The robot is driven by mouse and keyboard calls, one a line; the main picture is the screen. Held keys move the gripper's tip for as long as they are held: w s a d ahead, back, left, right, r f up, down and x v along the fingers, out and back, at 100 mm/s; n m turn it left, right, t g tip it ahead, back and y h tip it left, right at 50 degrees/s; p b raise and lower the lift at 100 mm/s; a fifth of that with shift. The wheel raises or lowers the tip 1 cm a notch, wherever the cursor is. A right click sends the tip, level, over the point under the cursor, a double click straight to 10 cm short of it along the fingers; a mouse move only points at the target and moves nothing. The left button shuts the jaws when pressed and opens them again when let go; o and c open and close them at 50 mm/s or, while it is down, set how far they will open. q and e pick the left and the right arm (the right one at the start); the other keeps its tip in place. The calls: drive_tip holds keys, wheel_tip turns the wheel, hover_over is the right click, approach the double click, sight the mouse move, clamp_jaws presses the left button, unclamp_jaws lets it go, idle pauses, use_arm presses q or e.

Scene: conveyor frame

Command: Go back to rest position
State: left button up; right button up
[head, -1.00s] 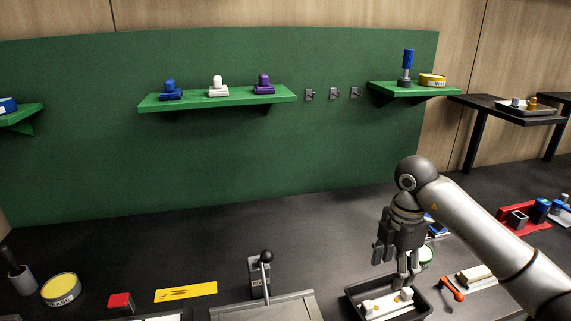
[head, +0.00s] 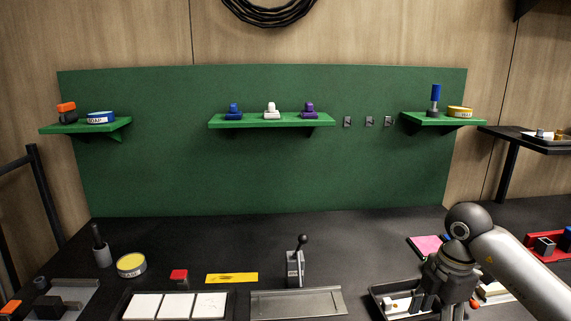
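My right gripper (head: 437,302) is at the lower right in the head view, pointing down in front of a black tray (head: 377,289). The tray holds white pieces (head: 398,303). The gripper's fingertips are hidden or cut off by the bottom edge, so I cannot tell whether it is open or shut. My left gripper and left arm are not in view.
A lever (head: 296,262) stands upright behind a grey plate (head: 297,303) on the dark bench. Green shelves (head: 271,120) hang behind. The bench's rear middle is clear.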

drive_tip(key=s+a+n+y, duration=0.1)
drive_tip(key=a+n+y, duration=0.6)
drive_tip(key=a, duration=1.4)
drive_tip(key=s+a+r+m+t+y, duration=0.1)
drive_tip(key=a+r+m+t+y, duration=0.3)
drive_tip(key=a+r+t+y, duration=0.6)
drive_tip(key=w+d+m+t+h, duration=0.4)
drive_tip(key=d+m+t+h, duration=0.6)
drive_tip(key=d+m, duration=0.5)
drive_tip(key=s+d+f+m+g+h, duration=0.2)
drive_tip(key=d+f+m+g+h, duration=0.15)
drive_tip(key=f, duration=0.35)
drive_tip(key=s+d+f+m+g+h, duration=0.2)
drive_tip(key=d+f+m+h, duration=0.25)
drive_tip(key=f, duration=0.25)
drive_tip(key=s+a+f+n+g, duration=0.1)
drive_tip(key=s+f+g, duration=0.6)
drive_tip(key=s, duration=0.5)
drive_tip(key=s+f+n+g, duration=0.1)
drive_tip(key=s+f+g, duration=0.3)
drive_tip(key=s+f, duration=0.65)
wheel_tip(320, 180, down, 24)
drive_tip(key=s+g, duration=0.2)
drive_tip(key=s+d+f, duration=0.3)
drive_tip(key=s+f, duration=1.3)
drive_tip(key=shift+s+g+p, duration=0.3)
drive_tip(key=shift+s+g, duration=0.05)
